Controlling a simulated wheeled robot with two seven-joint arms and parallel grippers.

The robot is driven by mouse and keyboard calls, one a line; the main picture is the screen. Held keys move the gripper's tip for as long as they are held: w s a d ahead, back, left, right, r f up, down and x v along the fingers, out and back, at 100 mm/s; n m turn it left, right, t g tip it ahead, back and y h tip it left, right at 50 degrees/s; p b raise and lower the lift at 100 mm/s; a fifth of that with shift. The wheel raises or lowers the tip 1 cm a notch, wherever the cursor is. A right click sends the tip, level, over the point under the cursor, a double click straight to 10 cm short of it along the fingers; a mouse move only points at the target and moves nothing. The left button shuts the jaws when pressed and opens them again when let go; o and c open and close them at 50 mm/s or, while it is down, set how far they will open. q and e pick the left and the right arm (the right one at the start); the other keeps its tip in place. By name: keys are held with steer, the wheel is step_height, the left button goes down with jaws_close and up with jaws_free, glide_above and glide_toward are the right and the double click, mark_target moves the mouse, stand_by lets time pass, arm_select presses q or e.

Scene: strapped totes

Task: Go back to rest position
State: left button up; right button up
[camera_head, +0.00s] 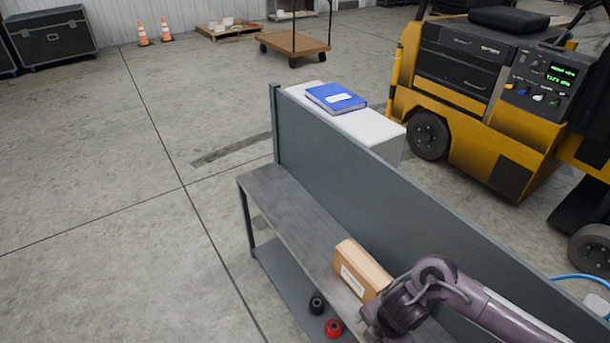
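My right arm comes in from the lower right over a grey bench. Its gripper (378,326) is at the bottom edge of the view, beside a brown cardboard box (362,268) with a white label. The arm hides the box's near right end. I cannot tell whether the gripper touches the box, and its fingers are not clear enough to show open or shut. My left gripper is not in view. No strapped tote shows.
The grey bench (275,195) has a tall back panel (330,160). A black item (317,304) and a red item (333,327) lie on its lower shelf. Behind stand a white block (375,127) with a blue book (335,97) and a yellow forklift (460,135).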

steer(key=a+r+m+t+y, duration=0.35)
steer(key=a+r+m, duration=0.4)
steer(key=a, duration=0.45)
steer(key=s+d+r+m+g+h, duration=0.1)
steer(key=s+d+r+m+h, duration=0.1)
steer(key=s+d+m, duration=0.4)
steer(key=s+d+r+m+h, duration=0.2)
steer(key=d+m+h, duration=0.1)
steer(key=d+m, duration=0.65)
step_height(320, 180, down, 35)
steer(key=s+n+g+b, duration=0.1)
steer(key=s+g+b, duration=0.1)
steer(key=s+b, duration=0.1)
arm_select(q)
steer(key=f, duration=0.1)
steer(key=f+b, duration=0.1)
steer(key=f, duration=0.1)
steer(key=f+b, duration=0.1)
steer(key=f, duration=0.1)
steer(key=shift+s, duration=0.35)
arm_select(e)
steer(key=s+d+f, duration=0.2)
steer(key=s+f, duration=0.7)
steer(key=s+d+f, duration=0.2)
steer(key=s+f, duration=0.7)
steer(key=shift+s+g, duration=0.3)
steer(key=shift+g, duration=0.05)
